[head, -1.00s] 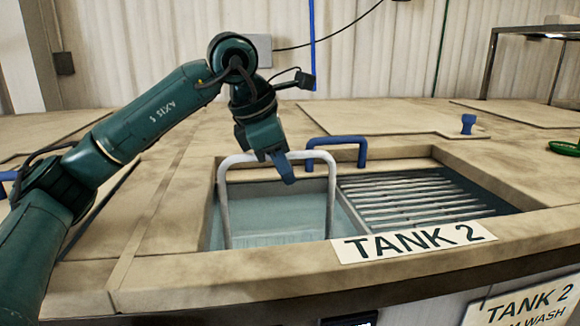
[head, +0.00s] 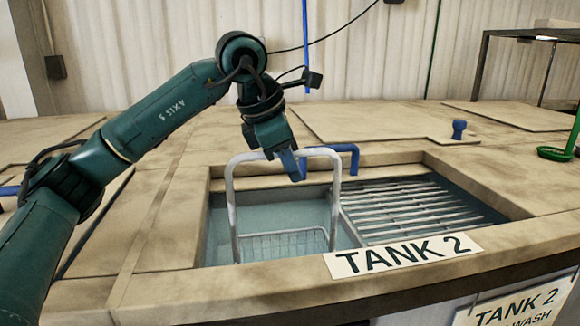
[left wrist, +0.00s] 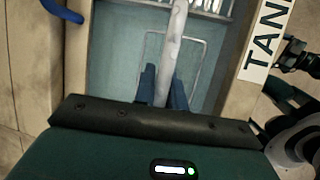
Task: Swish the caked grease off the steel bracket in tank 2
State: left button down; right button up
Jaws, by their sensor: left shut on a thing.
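Tank 2 (head: 190,225) is a sunken basin with clear bluish liquid, marked by a white "TANK 2" label (head: 402,255). A wire basket (head: 285,246) with a tall pale looped handle (head: 231,200) is in the left part of the tank. My left gripper (head: 293,166) is shut on the top of this handle. In the left wrist view the blue fingers (left wrist: 164,88) pinch the handle (left wrist: 173,45), and the basket's thin wire rim shows below. I cannot make out a steel bracket or grease in the basket. My right gripper is not in view.
A slatted drain rack (head: 415,205) fills the tank's right part. A blue bent bar (head: 345,150) stands at the back rim. A blue knob (head: 459,129) sits on a lid behind, and a green dish-like thing (head: 555,153) is at the right edge.

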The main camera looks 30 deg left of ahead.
pick_arm(q)
notch_tip(320, 180, up, 7)
jog(key=p, duration=0.5)
jog(key=shift+r, duration=0.15)
notch_tip(320, 180, up, 12)
jog(key=p, duration=0.7)
jog(key=shift+r+p, duration=0.15)
jog(key=shift+p, duration=0.25)
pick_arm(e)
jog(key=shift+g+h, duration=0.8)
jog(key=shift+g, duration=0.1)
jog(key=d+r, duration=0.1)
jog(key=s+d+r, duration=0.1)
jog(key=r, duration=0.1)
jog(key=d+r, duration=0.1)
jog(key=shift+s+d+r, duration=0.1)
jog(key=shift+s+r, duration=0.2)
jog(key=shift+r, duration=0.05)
